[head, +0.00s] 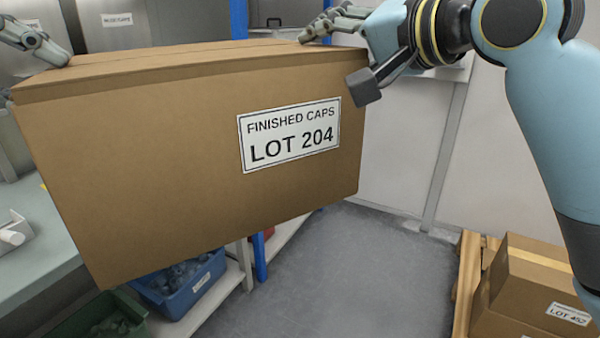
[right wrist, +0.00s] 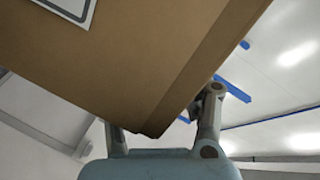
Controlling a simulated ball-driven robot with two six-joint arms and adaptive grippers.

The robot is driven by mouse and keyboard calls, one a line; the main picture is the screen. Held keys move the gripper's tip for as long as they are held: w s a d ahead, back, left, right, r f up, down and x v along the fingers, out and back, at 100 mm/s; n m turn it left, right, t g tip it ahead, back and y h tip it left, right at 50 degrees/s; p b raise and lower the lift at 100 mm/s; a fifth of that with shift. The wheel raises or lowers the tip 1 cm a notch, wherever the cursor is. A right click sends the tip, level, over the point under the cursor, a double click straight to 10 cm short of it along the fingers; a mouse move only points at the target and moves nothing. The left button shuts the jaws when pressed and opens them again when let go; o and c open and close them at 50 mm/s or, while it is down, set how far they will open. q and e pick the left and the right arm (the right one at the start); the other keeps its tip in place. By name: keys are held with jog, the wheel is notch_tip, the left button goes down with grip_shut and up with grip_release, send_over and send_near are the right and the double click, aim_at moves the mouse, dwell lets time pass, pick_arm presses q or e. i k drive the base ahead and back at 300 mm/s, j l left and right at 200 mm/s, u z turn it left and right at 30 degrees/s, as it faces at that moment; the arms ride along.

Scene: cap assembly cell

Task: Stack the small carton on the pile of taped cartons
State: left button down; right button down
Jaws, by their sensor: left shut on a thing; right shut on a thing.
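The small carton (head: 130,170), brown with a white "FINISHED CAPS LOT 204" label, is held up in front of me and fills the left and middle of the head view, tilted in the picture. My left gripper (head: 35,75) is shut on its upper left edge. My right gripper (head: 345,58) is shut on its upper right corner. The right wrist view shows the carton (right wrist: 130,65) between the right fingers (right wrist: 165,118). The pile of taped cartons (head: 515,285), with a "LOT 452" label, stands at the lower right, apart from the held carton and partly hidden by my right arm.
The pile stands by a wooden pallet edge (head: 466,285). A blue bin (head: 185,290) and a green bin (head: 125,305) sit low on the left, below a grey bench (head: 40,240). Grey floor (head: 370,270) is clear between the shelf and pallet.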

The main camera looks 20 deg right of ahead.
aim_at(558, 265)
jog(key=z, duration=1.35)
jog(key=i+l+z, duration=0.2)
jog(key=z, duration=0.2)
jog(key=i+l+z, duration=0.1)
jog(key=z, duration=0.3)
jog(key=i, duration=0.5)
jog(key=l, duration=0.05)
